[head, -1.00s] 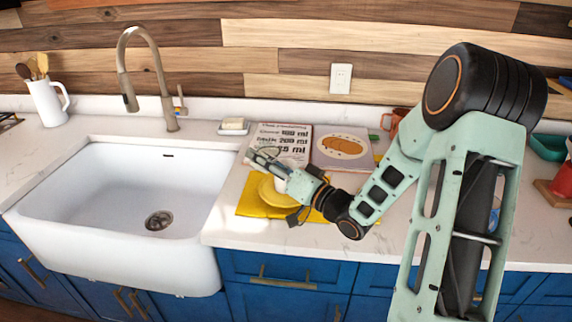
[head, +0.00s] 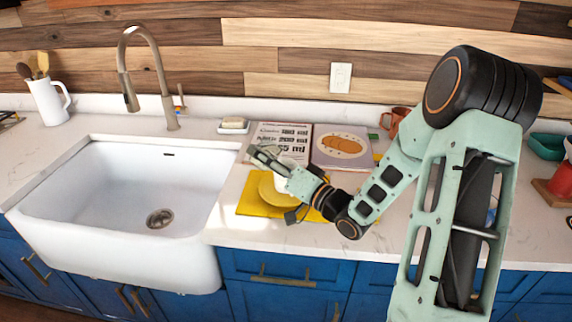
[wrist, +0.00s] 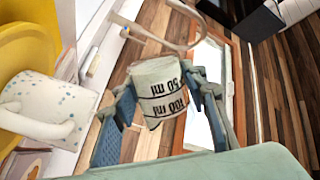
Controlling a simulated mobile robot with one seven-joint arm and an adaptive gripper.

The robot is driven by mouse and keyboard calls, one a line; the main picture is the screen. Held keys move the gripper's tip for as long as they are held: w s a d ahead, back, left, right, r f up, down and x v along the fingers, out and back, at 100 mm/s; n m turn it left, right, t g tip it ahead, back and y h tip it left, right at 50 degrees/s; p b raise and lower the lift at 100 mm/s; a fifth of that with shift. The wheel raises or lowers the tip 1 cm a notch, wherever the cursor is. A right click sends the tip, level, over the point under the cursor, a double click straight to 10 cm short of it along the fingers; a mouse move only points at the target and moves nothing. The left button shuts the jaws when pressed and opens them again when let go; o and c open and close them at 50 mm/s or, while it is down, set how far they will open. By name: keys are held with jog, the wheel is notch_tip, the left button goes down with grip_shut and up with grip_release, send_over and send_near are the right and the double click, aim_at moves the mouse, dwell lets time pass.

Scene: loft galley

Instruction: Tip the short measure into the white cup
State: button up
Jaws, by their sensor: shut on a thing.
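In the wrist view, the short measure (wrist: 158,88) is a small pale beaker with black lines and the marks 50 ml and 100 ml, which read upside down there. My gripper (wrist: 160,108) is shut on it, one finger on each side. The white cup (wrist: 42,98), speckled with blue and with a handle, stands at the left of the wrist view, beside the measure and apart from it in the picture. In the head view my gripper (head: 265,157) is over the counter and mostly hides the white cup. I cannot see what the measure holds.
A yellow dish (head: 272,190) and yellow cloth (head: 248,207) lie below my gripper. An open recipe book (head: 335,158) lies behind. The sink (head: 110,185) and tap (head: 160,75) are left. An orange-brown mug (head: 392,118) stands back right.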

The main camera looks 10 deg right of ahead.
jog(key=shift+r+m+p, duration=0.35)
jog(key=shift+m+p, duration=0.25)
jog(key=shift+m, duration=0.2)
jog(key=shift+d+f+m+t+h+p, duration=0.15)
jog(key=shift+f+m+t+p, duration=0.15)
jog(key=shift+m, duration=0.65)
jog(key=shift+a+f+m+t+h+p, duration=0.15)
jog(key=shift+f+m, duration=0.25)
jog(key=shift+m, duration=0.55)
dwell(1.0)
jog(key=shift+w+d+r+m+t+p, duration=0.2)
jog(key=shift+d+m+p, duration=0.1)
jog(key=shift+m+p, duration=0.15)
jog(key=shift+w+d+r+m+t+p, duration=0.1)
jog(key=shift+d+r+m+t+p, duration=0.15)
jog(key=shift+m, duration=0.3)
dwell(0.5)
jog(key=shift+w+d+r+m+h+p, duration=0.1)
jog(key=shift+d+r+m+h+p, duration=0.15)
jog(key=shift+m+p, duration=0.65)
dwell(0.4)
jog(key=shift+d+f+m+h, duration=0.15)
jog(key=shift+m+h, duration=0.1)
jog(key=shift+m, duration=0.35)
